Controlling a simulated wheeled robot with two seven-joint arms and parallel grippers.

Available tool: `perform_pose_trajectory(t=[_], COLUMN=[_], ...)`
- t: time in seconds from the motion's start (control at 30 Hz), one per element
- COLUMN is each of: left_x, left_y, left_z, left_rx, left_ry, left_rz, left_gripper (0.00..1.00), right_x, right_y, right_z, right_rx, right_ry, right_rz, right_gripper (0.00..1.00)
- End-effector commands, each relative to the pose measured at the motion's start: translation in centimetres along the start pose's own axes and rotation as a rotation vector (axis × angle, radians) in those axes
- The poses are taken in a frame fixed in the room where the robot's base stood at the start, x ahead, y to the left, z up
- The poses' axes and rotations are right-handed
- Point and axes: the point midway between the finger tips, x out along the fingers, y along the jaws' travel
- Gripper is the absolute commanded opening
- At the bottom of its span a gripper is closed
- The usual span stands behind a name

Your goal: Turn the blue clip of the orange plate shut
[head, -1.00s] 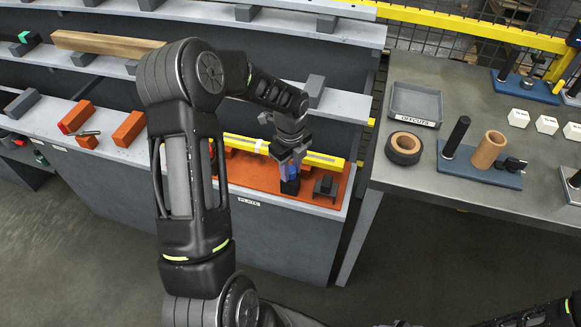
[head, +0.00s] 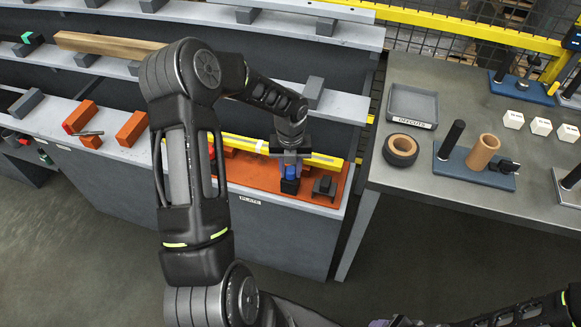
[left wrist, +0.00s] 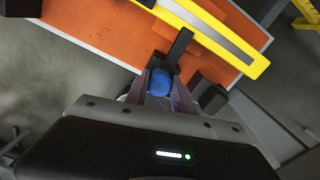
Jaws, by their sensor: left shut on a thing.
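The orange plate (head: 247,173) lies on the lower shelf, and it also shows in the left wrist view (left wrist: 95,28). A yellow bar with a grey strip (head: 322,160) lies along it. The blue clip (head: 291,172) stands on the plate on the near side of the bar. In the left wrist view the blue clip (left wrist: 161,82) sits between the fingers, with a dark arm (left wrist: 179,47) pointing toward the bar. My left gripper (head: 290,170) comes down from above and is shut on the clip. My right gripper is not clearly in view.
A dark block (head: 324,187) stands on the plate just right of the clip. A grey table at the right holds a tray (head: 412,106), a dark ring (head: 401,150) and a blue stand (head: 474,172). Orange blocks (head: 131,129) and a wooden beam (head: 105,43) lie left on the shelves.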

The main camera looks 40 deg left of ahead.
Motion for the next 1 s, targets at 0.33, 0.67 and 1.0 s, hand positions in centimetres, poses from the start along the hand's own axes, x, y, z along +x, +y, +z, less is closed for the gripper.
perform_pose_trajectory(t=[0.33, 0.67, 1.0], left_x=[-0.11, -0.09, -0.02], left_y=[-0.02, -0.02, 0.00], left_z=[0.14, 0.11, 0.03], left_rx=[0.032, 0.031, 0.029], left_ry=[-0.004, -0.003, -0.001], left_rz=[0.000, 0.000, 0.000], left_gripper=[0.00, 0.41, 0.52], right_x=[-0.14, -0.14, -0.13], right_y=[-0.04, -0.04, -0.04], right_z=[0.03, 0.03, 0.03], right_rx=[0.000, 0.000, 0.000], right_ry=[-0.001, -0.001, -0.001], right_rz=[0.001, 0.000, 0.000], right_gripper=[0.54, 0.54, 0.54])
